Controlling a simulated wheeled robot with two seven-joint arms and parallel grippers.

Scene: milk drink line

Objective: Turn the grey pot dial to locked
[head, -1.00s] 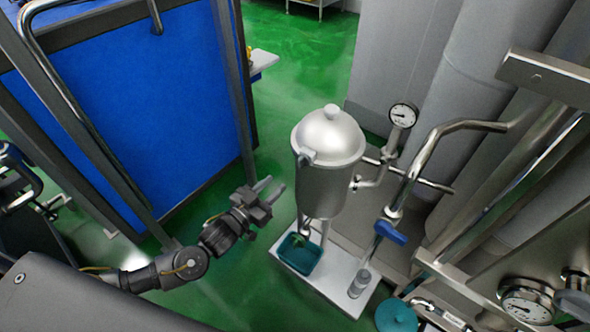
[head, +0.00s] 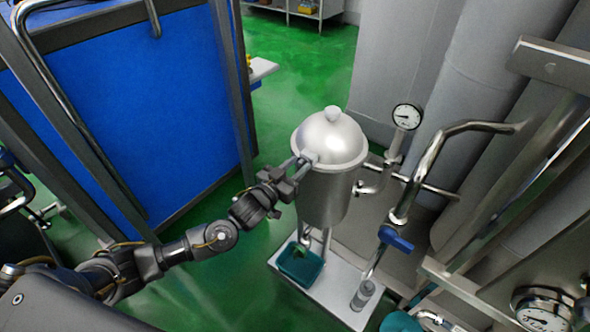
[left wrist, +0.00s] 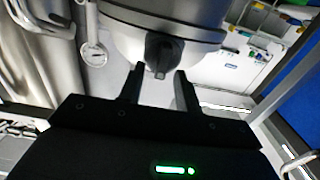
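The grey pot (head: 326,190) with its domed lid stands on a white base plate in the middle of the head view. Its dial (left wrist: 162,52) is a dark knob on the pot's side, just under the rim, in the left wrist view. In the head view the dial (head: 309,158) is small and partly hidden by the fingers. My left gripper (head: 297,168) is open, its fingertips at the dial. In the left wrist view the left gripper (left wrist: 157,80) has one finger on each side of the dial's lower end, with gaps; contact cannot be told. My right gripper is not in view.
A teal tub (head: 300,264) sits on the base plate (head: 342,288) below the pot. A blue-handled valve (head: 395,238), steel pipes and a gauge (head: 407,117) are to the right. A blue panel (head: 150,110) stands at left. Green floor lies between.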

